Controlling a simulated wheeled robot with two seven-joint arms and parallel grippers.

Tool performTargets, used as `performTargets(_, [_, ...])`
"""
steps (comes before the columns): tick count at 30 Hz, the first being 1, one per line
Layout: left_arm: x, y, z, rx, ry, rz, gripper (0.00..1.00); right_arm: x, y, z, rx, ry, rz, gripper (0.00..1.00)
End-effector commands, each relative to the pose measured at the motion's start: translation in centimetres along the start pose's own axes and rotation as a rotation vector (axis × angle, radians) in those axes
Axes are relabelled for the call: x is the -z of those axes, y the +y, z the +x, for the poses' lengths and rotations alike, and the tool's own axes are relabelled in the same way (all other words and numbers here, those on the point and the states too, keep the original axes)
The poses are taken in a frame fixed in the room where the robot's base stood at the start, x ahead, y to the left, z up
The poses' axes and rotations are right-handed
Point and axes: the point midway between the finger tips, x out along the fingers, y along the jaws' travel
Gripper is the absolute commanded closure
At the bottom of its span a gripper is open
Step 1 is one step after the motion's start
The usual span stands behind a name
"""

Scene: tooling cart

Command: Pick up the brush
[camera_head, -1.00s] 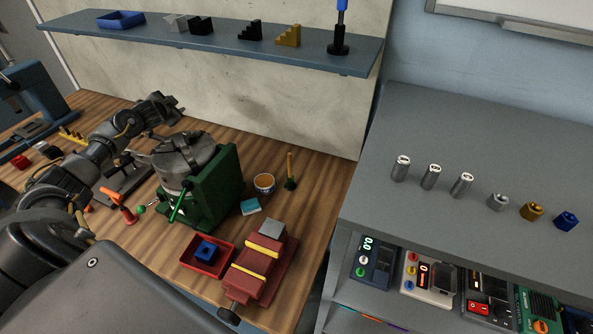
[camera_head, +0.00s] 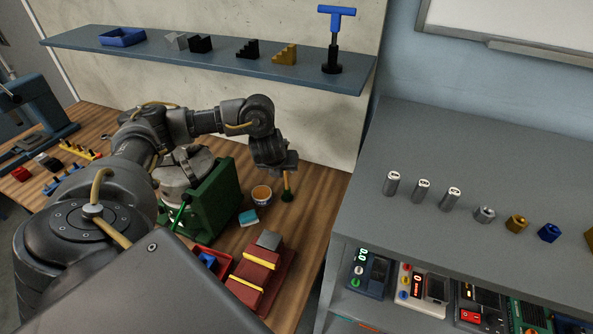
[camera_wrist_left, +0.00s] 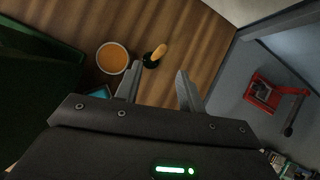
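The brush (camera_head: 287,189) stands upright on the wooden bench, with a wooden handle and a dark green base. My left gripper (camera_head: 286,168) is over it in the head view and covers the handle's top. In the left wrist view the brush (camera_wrist_left: 158,53) is ahead of the fingertips and a little left of the middle between them. My left gripper (camera_wrist_left: 156,80) is open there, with nothing between its two fingers. My right gripper is not in view.
A cup with orange contents (camera_head: 261,194) stands close left of the brush, with a teal block (camera_head: 249,217) nearby. A green machine (camera_head: 213,200) is further left and a red vise (camera_head: 256,277) in front. The wall is behind; a grey cart (camera_head: 440,150) is right.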

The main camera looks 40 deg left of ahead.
Motion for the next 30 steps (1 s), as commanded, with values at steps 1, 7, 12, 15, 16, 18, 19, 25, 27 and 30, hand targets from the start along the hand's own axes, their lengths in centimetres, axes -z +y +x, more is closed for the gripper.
performTargets(1, [0.2,0.3,-0.1,-0.012,-0.005,0.044,0.61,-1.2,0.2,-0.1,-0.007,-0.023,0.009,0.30])
performTargets(7, [0.6,0.8,0.0,-0.027,-0.008,0.099,0.61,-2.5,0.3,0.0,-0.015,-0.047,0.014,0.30])
performTargets(12, [1.0,0.8,2.4,-0.027,-0.005,0.092,0.61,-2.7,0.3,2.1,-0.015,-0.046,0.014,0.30])
performTargets(15, [1.0,0.9,4.0,-0.027,-0.005,0.090,0.61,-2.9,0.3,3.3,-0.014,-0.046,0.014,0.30])
performTargets(16, [0.9,0.8,4.4,-0.027,-0.006,0.090,0.61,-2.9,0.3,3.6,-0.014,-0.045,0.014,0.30])
performTargets(18, [0.8,0.8,5.0,-0.026,-0.006,0.091,0.61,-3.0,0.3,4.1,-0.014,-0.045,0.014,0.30])
performTargets(19, [0.8,0.8,5.2,-0.026,-0.007,0.091,0.61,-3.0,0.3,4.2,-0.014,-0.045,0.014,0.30])
performTargets(25, [0.5,0.8,5.5,-0.026,-0.007,0.092,0.61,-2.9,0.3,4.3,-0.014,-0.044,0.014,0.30])
performTargets(27, [0.6,0.8,5.8,-0.026,-0.006,0.092,0.61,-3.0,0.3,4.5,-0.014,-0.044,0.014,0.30])
performTargets(30, [0.7,0.8,7.0,-0.026,-0.004,0.089,0.61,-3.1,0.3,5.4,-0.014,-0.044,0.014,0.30])
